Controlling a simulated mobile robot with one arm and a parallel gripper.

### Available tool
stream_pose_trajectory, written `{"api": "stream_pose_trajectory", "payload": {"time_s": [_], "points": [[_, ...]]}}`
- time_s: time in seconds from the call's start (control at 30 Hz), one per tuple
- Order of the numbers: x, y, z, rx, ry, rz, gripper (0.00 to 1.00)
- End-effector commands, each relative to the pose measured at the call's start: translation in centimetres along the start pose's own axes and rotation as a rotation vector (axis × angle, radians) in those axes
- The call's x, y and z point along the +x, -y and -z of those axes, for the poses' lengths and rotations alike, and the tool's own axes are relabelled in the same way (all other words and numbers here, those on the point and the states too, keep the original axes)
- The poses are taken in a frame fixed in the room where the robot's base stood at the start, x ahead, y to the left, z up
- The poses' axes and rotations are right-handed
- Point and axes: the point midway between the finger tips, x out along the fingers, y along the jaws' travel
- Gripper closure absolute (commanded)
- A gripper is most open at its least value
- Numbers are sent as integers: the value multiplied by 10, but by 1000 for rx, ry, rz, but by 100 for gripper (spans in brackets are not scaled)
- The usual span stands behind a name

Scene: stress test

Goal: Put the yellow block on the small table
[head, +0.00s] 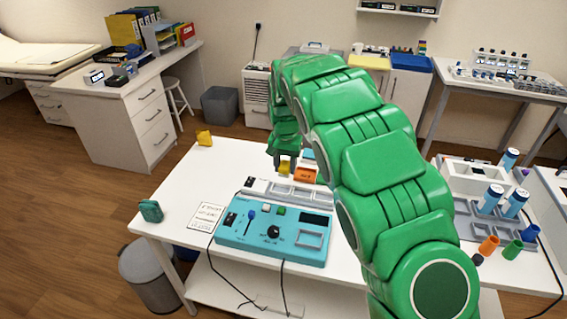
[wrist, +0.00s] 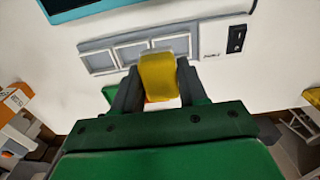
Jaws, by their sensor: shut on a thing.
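My gripper (head: 285,160) reaches down above the back part of a white table (head: 180,187). In the wrist view its two dark fingers (wrist: 158,85) are shut on a yellow block (wrist: 158,72), one on each side. In the head view a bit of the yellow block (head: 284,169) shows below the fingers. Behind it in the wrist view is a grey panel with square recesses (wrist: 132,52); I cannot tell the gap between block and panel. Which table the task calls small is not clear from the pictures.
A blue console (head: 262,250) with cables fills the table's front middle. An orange box (head: 306,175) is close to my gripper. Another yellow object (head: 204,138) sits at the back left corner, a green one (head: 150,211) at the left. The table's left part is mostly bare.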

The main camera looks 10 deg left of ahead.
Motion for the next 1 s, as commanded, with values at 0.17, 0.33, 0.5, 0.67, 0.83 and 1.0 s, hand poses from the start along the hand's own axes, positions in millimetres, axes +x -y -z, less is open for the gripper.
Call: {"api": "stream_pose_trajectory", "payload": {"time_s": [0.17, 0.33, 0.5, 0.67, 0.83, 1.0], "points": [[-4, -5, -9, 0, 0, 0, 92], [-6, -6, -13, 0, -1, 1, 92], [-5, -17, -11, 2, -1, 2, 92], [2, -58, -3, 7, 3, 1, 92], [10, -122, 5, 10, 0, 3, 92], [21, -187, 4, 9, 3, 3, 92]]}}
